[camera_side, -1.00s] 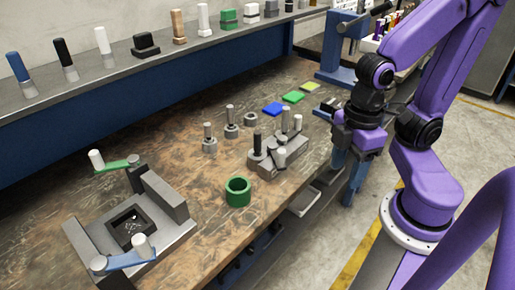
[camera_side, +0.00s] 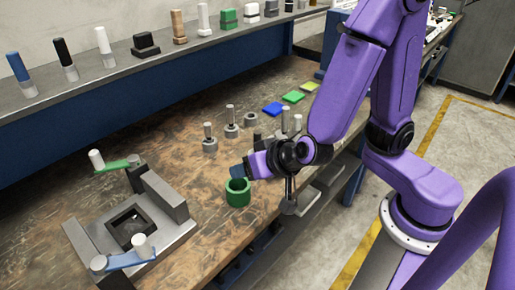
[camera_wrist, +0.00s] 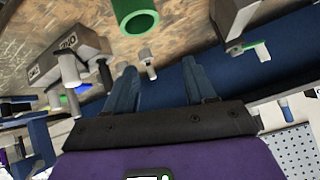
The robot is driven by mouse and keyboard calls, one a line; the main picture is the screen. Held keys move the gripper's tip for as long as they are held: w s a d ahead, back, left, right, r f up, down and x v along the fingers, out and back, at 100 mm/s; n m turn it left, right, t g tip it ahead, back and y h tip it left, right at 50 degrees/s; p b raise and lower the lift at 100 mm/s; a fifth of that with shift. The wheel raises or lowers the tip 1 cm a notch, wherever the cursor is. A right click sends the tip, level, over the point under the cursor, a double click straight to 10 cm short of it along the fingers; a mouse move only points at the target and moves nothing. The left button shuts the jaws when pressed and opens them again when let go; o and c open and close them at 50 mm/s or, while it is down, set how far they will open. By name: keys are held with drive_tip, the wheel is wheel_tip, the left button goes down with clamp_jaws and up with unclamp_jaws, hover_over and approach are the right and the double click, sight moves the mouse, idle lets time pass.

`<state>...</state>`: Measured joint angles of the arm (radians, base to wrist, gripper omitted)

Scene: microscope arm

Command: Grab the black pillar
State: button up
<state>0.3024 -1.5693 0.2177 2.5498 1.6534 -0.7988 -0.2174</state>
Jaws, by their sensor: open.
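A pillar with a black top and pale base (camera_side: 66,60) stands on the back shelf in the side view.
The grey fixture with handles (camera_side: 135,225) fills the front left of the bench. Grey pegs (camera_side: 209,138) and coloured tiles (camera_side: 273,109) lie further back. The grey block (camera_wrist: 70,55) carries several pegs. The bench is clear left of the pegs.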

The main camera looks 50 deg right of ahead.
sight(259, 139)
drive_tip(key=d+r+m+h, duration=0.1)
drive_tip(key=d+m+h, duration=0.2)
drive_tip(key=d+h, duration=0.45)
drive_tip(key=shift+t+y, duration=0.3)
drive_tip(key=shift+y, duration=0.25)
drive_tip(key=x, duration=1.1)
drive_tip(key=shift+w+d, duration=0.2)
drive_tip(key=shift+d, duration=0.05)
drive_tip(key=shift+r+x, duration=0.15)
drive_tip(key=shift+x, duration=1.15)
drive_tip(key=shift+r+x, duration=0.15)
drive_tip(key=shift+x, duration=1.15)
drive_tip(key=shift+w+d, duration=0.1)
drive_tip(key=shift+w, duration=0.05)
clamp_jaws()
